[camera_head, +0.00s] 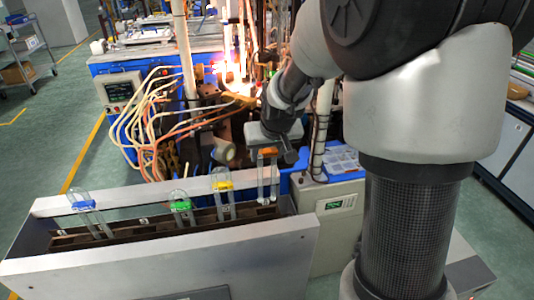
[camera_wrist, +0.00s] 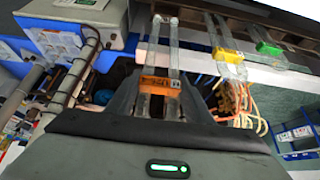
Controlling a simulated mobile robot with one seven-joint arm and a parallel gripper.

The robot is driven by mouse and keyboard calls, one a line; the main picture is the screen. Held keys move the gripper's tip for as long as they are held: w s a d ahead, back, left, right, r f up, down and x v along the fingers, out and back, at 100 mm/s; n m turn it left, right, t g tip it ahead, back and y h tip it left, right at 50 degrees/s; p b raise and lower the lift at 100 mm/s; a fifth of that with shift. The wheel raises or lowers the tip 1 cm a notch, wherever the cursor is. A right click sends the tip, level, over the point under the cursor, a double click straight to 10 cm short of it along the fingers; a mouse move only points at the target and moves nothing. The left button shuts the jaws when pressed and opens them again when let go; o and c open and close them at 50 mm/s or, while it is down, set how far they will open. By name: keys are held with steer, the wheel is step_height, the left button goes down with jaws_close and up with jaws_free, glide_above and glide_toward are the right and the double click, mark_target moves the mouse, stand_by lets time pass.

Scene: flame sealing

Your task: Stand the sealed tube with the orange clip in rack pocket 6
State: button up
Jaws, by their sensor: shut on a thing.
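The sealed clear U-shaped tube (camera_head: 267,183) has an orange clip (camera_head: 267,151) at its top and hangs roughly upright over the right end of the rack. My gripper (camera_head: 270,146) is shut on it near the clip. In the wrist view the orange clip (camera_wrist: 160,86) lies between my fingers (camera_wrist: 158,104), with the tube (camera_wrist: 158,48) reaching toward the rack. The dark brown rack (camera_head: 150,231) has small pocket labels, mostly too small to read. The tube's lower end is at the rack's right end; I cannot tell whether it is inside a pocket.
Tubes with yellow (camera_head: 223,186), green (camera_head: 180,206) and blue (camera_head: 83,205) clips stand in the rack; the blue one leans. A white trough wall (camera_head: 160,265) fronts the rack. A beige box (camera_head: 338,212) stands right. Hoses (camera_head: 150,120) and a glowing flame area lie behind.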

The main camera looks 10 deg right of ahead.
step_height(320, 180, down, 9)
steer(key=b, duration=0.7)
steer(key=shift+f, duration=0.2)
stand_by(0.6)
steer(key=o, duration=1.2)
steer(key=shift+c, duration=0.2)
steer(key=shift+r, duration=0.1)
steer(key=p+v, duration=0.2)
steer(key=v, duration=1.5)
steer(key=shift+a+r, duration=0.1)
steer(key=shift+r, duration=0.05)
